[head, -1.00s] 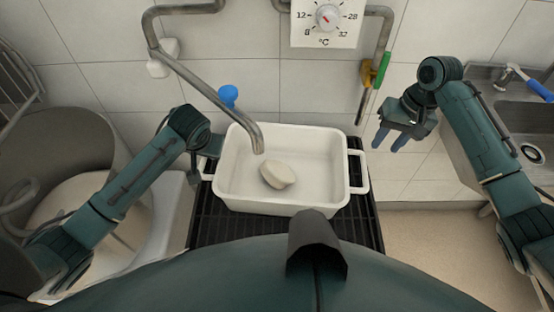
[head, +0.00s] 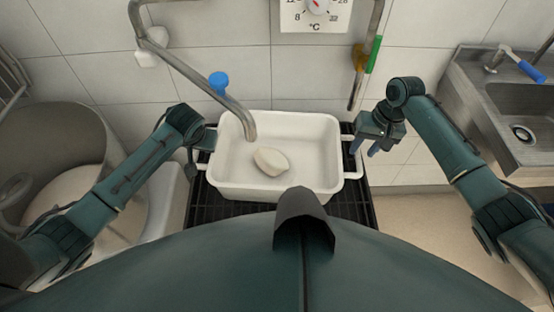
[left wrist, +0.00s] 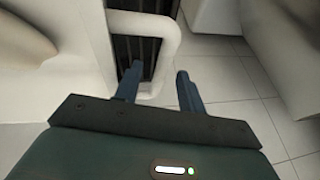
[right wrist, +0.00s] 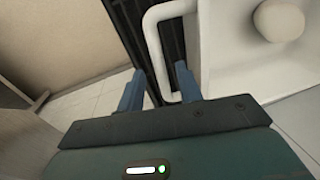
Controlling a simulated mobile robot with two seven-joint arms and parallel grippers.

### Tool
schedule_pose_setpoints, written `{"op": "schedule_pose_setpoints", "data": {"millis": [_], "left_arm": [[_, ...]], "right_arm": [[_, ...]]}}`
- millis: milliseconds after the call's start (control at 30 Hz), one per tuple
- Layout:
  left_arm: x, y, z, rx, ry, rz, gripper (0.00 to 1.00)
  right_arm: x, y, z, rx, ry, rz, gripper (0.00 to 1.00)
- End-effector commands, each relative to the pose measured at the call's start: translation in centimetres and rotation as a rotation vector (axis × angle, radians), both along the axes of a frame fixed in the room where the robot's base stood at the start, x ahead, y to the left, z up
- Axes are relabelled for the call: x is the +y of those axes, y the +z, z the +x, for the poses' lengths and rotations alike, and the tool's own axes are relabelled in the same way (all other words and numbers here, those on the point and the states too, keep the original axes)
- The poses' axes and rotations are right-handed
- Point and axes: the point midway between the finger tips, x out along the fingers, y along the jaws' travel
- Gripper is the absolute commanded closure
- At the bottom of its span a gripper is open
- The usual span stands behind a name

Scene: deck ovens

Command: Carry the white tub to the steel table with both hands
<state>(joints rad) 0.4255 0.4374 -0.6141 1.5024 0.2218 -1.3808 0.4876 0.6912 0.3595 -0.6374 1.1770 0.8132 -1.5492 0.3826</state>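The white tub (head: 321,178) sits on a black slatted rack in the middle of the head view, with a pale dough lump (head: 271,161) inside. It has a loop handle on each side. My left gripper (left wrist: 157,82) is open; its fingers are apart, with the left handle (left wrist: 168,58) passing between them in the left wrist view. My right gripper (right wrist: 159,76) is open at the right handle (right wrist: 157,55), whose bar shows between its spread fingers in the right wrist view. Neither gripper is closed on its handle. I cannot make out a steel table.
A metal pipe spout (head: 200,84) reaches over the tub's back edge. The black rack (head: 360,207) is under the tub. A large round bowl (head: 48,140) stands at the left. A steel sink (head: 510,105) is at the right. A tiled wall closes the back.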

Motion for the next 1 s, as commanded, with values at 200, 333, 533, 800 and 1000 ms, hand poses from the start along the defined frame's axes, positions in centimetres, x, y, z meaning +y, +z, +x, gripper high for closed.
{"op": "schedule_pose_setpoints", "data": {"millis": [200,333,533,800,1000], "left_arm": [[0.3,-1.6,0.7,0.000,0.000,0.000,0.60],[0.4,-2.0,0.9,-0.002,-0.001,-0.001,0.60],[0.4,-2.2,0.9,-0.001,-0.001,-0.001,0.60],[0.4,-2.1,0.9,-0.001,-0.001,-0.001,0.70],[0.4,-2.2,0.9,-0.001,-0.001,-0.001,0.86]], "right_arm": [[0.6,-3.1,-0.1,0.003,0.001,0.001,0.65],[0.8,-3.9,-0.1,0.002,0.000,0.000,0.65],[0.8,-4.2,0.0,0.000,0.001,0.000,0.65],[0.8,-4.2,0.0,0.000,0.001,0.000,0.74],[0.8,-4.2,0.0,0.000,0.001,0.000,0.91]]}}
